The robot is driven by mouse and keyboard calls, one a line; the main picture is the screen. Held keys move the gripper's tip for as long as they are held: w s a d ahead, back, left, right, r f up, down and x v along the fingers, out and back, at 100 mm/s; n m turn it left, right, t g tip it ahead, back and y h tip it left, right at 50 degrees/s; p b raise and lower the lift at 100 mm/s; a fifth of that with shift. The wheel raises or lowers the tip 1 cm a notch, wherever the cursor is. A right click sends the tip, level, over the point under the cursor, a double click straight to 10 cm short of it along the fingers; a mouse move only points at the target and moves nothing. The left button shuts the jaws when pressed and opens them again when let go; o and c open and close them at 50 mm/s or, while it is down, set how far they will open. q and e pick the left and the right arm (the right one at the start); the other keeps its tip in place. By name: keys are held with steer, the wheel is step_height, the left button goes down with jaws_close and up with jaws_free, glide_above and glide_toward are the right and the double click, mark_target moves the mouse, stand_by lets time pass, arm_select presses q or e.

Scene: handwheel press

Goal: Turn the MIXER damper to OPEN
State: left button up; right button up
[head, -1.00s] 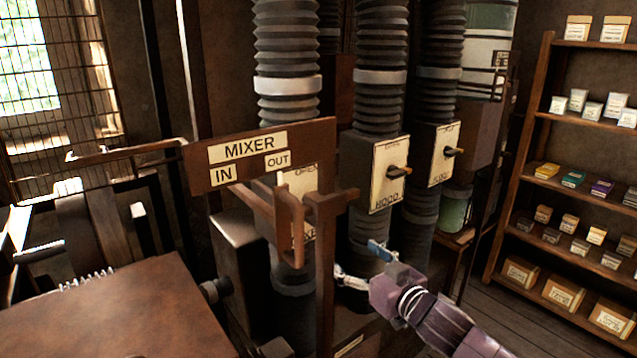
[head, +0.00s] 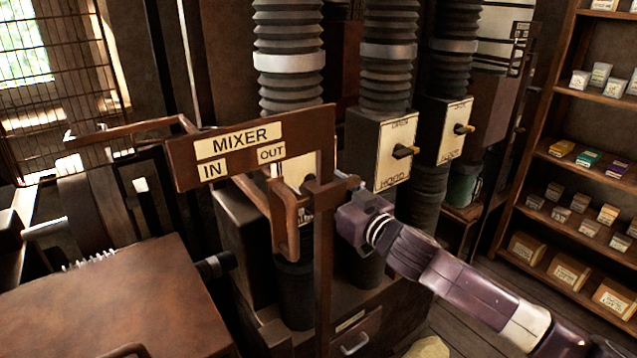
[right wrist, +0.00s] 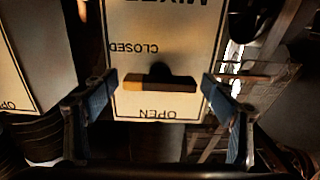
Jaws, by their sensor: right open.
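The MIXER damper plate (right wrist: 140,25) shows upside down in the right wrist view, with CLOSED above the lever and OPEN below it. Its dark lever (right wrist: 170,84) lies crosswise, with its yellowish tip toward picture left. My right gripper (right wrist: 155,92) is open, with one blue-padded finger on each side of the lever; I cannot tell whether either touches it. In the head view, the plate (head: 297,170) is mostly hidden behind the sign and brackets, and my right gripper (head: 346,186) reaches in from the right, its fingertips partly hidden. My left gripper is not in view.
A wooden MIXER IN/OUT sign (head: 240,150) and an upright post (head: 323,250) stand in front of the damper. Another damper box (head: 393,155) is close to its right. A brown tabletop (head: 110,310) fills the lower left. Shelves (head: 575,190) stand at the right.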

steer(key=shift+w+a, duration=0.1)
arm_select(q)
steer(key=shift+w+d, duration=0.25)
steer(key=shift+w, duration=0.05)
arm_select(e)
steer(key=c, duration=1.2)
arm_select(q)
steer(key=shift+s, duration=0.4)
arm_select(e)
steer(key=shift+o, duration=0.2)
